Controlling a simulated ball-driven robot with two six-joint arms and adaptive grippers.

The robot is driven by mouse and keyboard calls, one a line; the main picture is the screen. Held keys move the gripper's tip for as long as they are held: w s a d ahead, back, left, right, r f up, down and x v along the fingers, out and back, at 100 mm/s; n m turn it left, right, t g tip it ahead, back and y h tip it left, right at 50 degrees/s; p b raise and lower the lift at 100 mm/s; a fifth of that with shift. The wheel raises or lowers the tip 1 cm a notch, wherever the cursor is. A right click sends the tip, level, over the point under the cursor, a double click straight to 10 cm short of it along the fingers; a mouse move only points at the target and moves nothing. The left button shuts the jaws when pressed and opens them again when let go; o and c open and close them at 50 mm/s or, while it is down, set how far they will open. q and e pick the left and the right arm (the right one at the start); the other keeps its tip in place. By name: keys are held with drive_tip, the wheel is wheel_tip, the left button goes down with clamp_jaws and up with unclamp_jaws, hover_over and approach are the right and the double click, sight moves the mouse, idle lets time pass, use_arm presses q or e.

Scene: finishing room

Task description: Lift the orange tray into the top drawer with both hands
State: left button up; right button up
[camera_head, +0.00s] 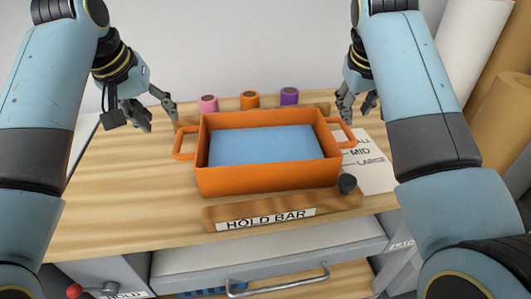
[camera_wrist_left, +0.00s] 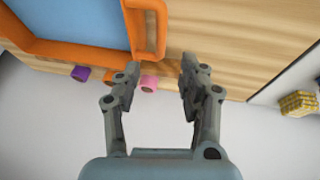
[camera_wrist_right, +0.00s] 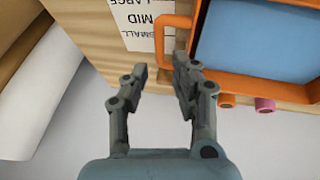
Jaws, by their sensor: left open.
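The orange tray (camera_head: 265,178) sits on the wooden bench top, with a blue inside and a loop handle at each side. Its left handle (camera_head: 184,143) is near my left gripper (camera_head: 155,110), which is open, empty and apart from it. The left wrist view shows that handle (camera_wrist_left: 152,28) just ahead of the open fingers (camera_wrist_left: 158,80). My right gripper (camera_head: 358,102) is above and behind the right handle (camera_head: 343,132). In the right wrist view the right handle (camera_wrist_right: 172,38) lies ahead of the parted, empty fingers (camera_wrist_right: 160,75). A drawer (camera_head: 270,255) with a metal handle is under the bench's front edge.
A wooden bar labelled HOLD BAR (camera_head: 280,212) with a dark knob (camera_head: 347,183) lies in front of the tray. Pink (camera_head: 208,104), orange (camera_head: 249,100) and purple (camera_head: 289,96) spools stand behind it. A size sheet (camera_head: 370,165) lies at right. Large rolls (camera_head: 490,110) stand further right.

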sight(178, 138)
use_arm(q)
drive_tip(key=x, duration=1.1)
use_arm(e)
drive_tip(key=x, duration=1.1)
drive_tip(key=shift+r, duration=0.1)
use_arm(q)
drive_tip(key=shift+s+r, duration=0.1)
drive_tip(key=c, duration=0.6)
use_arm(e)
clamp_jaws()
use_arm(q)
clamp_jaws()
use_arm(e)
drive_tip(key=shift+r, duration=0.1)
